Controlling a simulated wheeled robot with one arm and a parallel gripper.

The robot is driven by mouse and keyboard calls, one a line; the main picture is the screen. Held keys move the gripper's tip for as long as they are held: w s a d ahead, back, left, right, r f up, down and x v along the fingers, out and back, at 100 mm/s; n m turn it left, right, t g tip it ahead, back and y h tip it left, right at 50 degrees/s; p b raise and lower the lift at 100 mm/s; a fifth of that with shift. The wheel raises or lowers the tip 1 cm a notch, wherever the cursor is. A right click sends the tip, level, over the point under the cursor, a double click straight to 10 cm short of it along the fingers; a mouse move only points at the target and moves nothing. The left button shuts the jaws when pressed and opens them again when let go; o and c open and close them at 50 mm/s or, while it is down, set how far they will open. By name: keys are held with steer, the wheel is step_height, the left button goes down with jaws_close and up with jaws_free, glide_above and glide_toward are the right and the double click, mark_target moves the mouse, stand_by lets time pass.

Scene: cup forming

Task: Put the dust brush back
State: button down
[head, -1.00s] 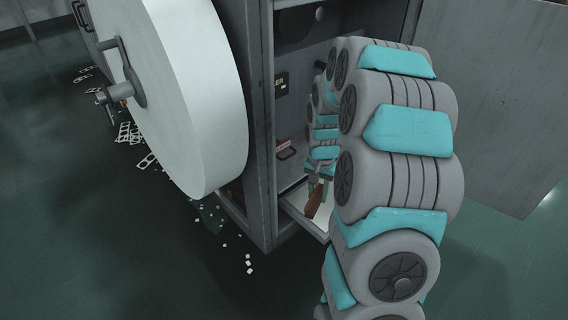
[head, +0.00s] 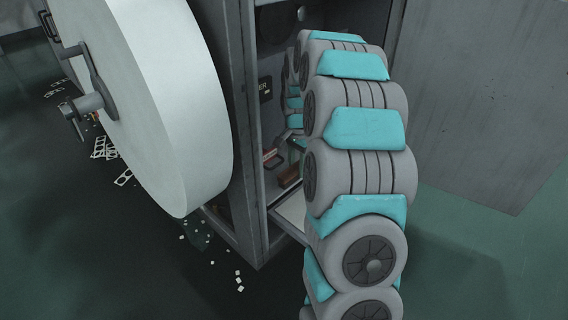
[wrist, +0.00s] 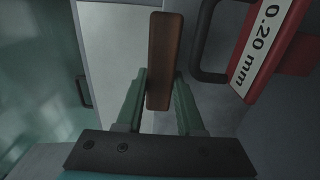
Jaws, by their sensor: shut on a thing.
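The dust brush shows as a brown wooden bar (wrist: 165,60) in the wrist view, upright between the green fingers of my gripper (wrist: 160,85). My gripper is shut on it. In the head view the brush (head: 289,175) is a small brown shape inside the open cabinet, above its pale floor. My arm hides most of my gripper there. The brush's bristles cannot be made out.
A red block labelled "0.20 mm" (wrist: 262,45) with a dark handle (wrist: 205,40) is close right of the brush. The cabinet (head: 245,130) has a pale floor (head: 291,212) and an open door (head: 480,100). A large white roll (head: 160,110) stands left; scraps litter the floor.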

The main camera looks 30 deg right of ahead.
steer(key=shift+w+a, duration=0.3)
steer(key=shift+w, duration=0.45)
steer(key=shift+w+a, duration=0.25)
steer(key=shift+w, duration=0.5)
steer(key=shift+w+a+f, duration=0.2)
steer(key=shift+w+f, duration=0.05)
steer(key=shift+w, duration=0.25)
steer(key=shift+w+a+f, duration=0.2)
steer(key=shift+w, duration=0.25)
steer(key=shift+f, duration=0.35)
steer(key=c, duration=0.5)
jaws_free()
steer(key=shift+f, duration=0.1)
steer(key=shift+c, duration=0.2)
step_height(320, 180, up, 8)
steer(key=shift+f, duration=0.1)
